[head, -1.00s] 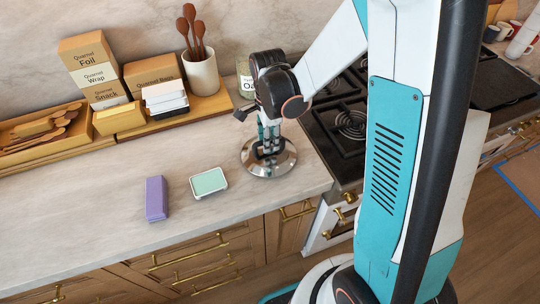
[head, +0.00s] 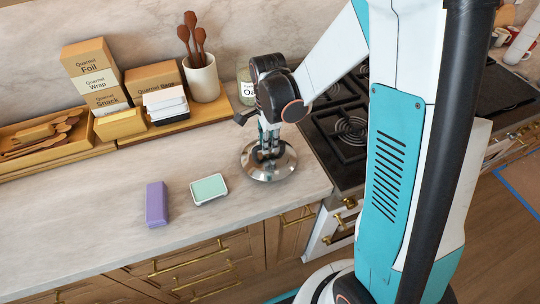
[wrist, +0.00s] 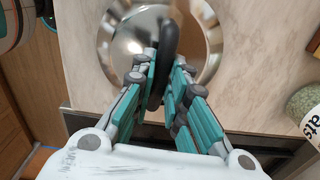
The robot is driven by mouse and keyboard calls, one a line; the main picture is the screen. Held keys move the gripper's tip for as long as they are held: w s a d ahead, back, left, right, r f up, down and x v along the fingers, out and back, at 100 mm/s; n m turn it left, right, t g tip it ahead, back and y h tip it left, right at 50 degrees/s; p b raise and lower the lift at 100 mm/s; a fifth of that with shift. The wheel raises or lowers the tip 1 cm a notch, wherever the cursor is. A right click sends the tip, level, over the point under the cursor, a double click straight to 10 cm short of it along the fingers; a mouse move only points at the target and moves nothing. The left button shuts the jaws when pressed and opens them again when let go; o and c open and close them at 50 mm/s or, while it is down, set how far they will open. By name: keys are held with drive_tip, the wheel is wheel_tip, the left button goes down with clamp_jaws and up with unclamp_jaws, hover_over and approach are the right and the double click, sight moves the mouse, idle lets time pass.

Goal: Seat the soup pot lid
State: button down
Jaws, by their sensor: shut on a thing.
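The soup pot lid (head: 266,174) is a round, shiny silver disc at the right end of the marble counter, beside the stove. In the wrist view the lid (wrist: 120,42) shows ahead of the fingers, with a dark upright handle (wrist: 169,40) at its middle. My gripper (head: 268,148) points down over the lid, its fingers closed around the handle. In the wrist view my gripper (wrist: 164,68) has one finger on each side of that handle. I cannot tell whether the lid touches the counter or hangs just above it. No soup pot is visible.
A purple block (head: 156,204) and a mint-topped box (head: 209,189) lie left of the lid. Boxes, a utensil crock (head: 202,80) and an oats jar (head: 246,88) line the back. The stove (head: 350,125) is at right. The counter's front left is clear.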

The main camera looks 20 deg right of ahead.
drive_tip(key=shift+r+p, duration=1.15)
drive_tip(key=shift+r, duration=0.85)
